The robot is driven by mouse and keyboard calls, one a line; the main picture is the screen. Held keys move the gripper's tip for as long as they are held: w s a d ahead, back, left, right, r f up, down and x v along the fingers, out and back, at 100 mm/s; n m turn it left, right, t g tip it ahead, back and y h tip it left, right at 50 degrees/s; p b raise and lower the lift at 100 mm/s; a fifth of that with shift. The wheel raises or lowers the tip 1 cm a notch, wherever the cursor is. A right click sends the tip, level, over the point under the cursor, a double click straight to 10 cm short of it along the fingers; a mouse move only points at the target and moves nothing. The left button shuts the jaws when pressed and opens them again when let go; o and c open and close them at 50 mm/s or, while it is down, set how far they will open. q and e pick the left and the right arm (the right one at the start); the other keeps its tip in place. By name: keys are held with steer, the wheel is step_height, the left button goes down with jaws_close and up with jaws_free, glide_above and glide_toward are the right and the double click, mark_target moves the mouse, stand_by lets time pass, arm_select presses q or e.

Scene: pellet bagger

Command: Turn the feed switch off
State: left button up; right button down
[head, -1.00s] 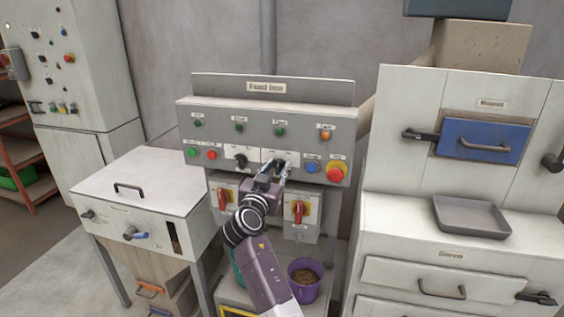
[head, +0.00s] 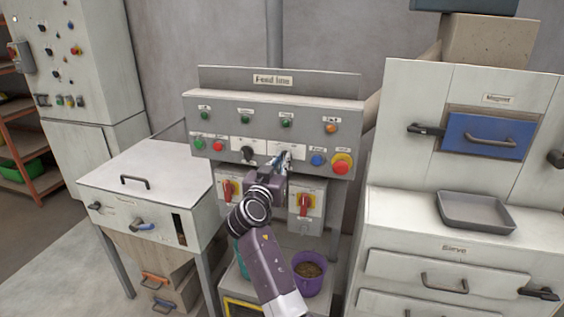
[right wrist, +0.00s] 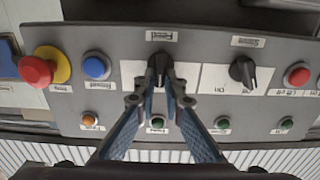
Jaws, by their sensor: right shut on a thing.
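The grey Feed line control panel (head: 222,108) carries two black rotary knobs in its lower row. The right-hand knob is the feed switch (right wrist: 158,66); it stands about upright in the right wrist view, under a label that seems to read Feed. My right gripper (head: 280,162) is at this knob, and its blue fingers (right wrist: 160,85) are shut on its two sides. In the head view the gripper mostly hides the knob. The other black knob (head: 248,153) sits to its left, free and tilted in the right wrist view (right wrist: 243,71). My left gripper is not in view.
A blue button (head: 318,160) and a red stop button on yellow (head: 342,163) sit right of the gripper. Green and red buttons (head: 219,147) are at the left. Two red-handled switches (head: 306,203) are below. A purple bucket (head: 309,283) stands underneath.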

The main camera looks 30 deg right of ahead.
steer(key=shift+w+a+n+b, duration=0.15)
steer(key=shift+n+b, duration=0.25)
steer(key=shift+n, duration=2.7)
steer(key=c, duration=2)
jaws_free()
steer(key=shift+w+f, duration=0.15)
steer(key=v, duration=0.7)
steer(key=shift+a, duration=0.1)
